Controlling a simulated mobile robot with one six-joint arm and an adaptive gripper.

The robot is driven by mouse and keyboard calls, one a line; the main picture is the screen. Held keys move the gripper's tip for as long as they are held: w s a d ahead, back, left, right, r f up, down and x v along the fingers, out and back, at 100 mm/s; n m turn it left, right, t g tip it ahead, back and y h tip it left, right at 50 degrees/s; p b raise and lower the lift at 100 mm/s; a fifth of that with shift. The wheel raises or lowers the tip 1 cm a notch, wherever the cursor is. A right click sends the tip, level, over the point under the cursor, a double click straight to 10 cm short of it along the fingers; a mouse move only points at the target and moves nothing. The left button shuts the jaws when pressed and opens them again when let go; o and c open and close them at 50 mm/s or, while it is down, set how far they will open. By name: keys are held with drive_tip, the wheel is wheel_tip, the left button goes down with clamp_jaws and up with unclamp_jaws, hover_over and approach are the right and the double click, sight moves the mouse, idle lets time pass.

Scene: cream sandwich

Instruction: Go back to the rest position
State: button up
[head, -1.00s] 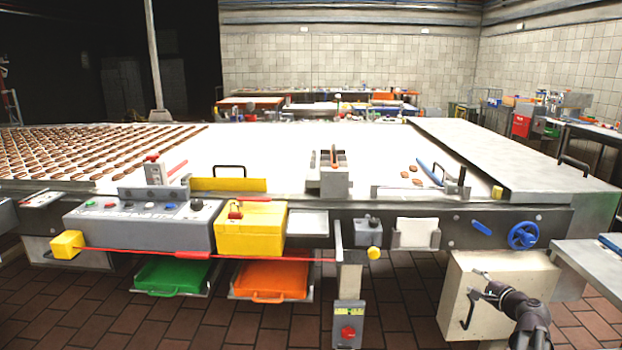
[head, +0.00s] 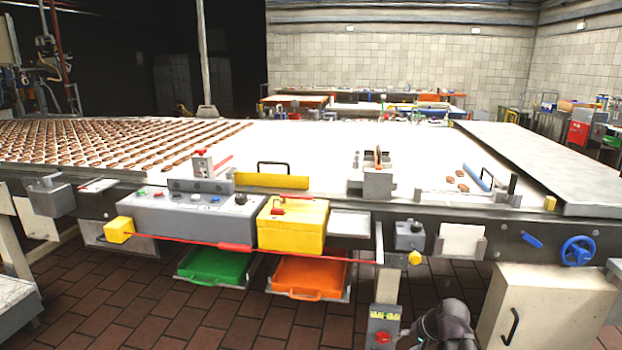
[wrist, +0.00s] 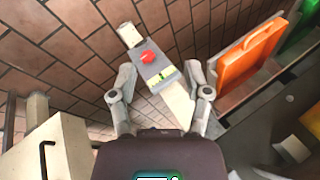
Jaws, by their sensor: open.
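Beyond the fingers is a grey control box with a red button (wrist: 147,57), apart from the gripper. In the head view, part of my arm (head: 445,325) shows at the bottom, right of the same control box (head: 382,325) and in front of the conveyor machine. The fingertips cannot be made out in the head view.
The long conveyor (head: 310,145) carries rows of brown biscuits at left. A green tray (head: 215,266) and an orange tray (head: 309,277) hang below it. A cream cabinet (head: 548,310) stands close to the right of my arm. Brick floor (head: 130,300) is clear at front left.

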drive_tip(key=s+a+f+n+g+h, duration=0.35)
drive_tip(key=s+a+n, duration=0.25)
drive_tip(key=s+a, duration=0.2)
wheel_tip(320, 180, up, 27)
drive_tip(key=p, duration=2.6)
drive_tip(key=shift+g+h, duration=0.35)
drive_tip(key=shift+h, duration=0.1)
drive_tip(key=shift+r, duration=0.1)
drive_tip(key=shift+c, duration=0.4)
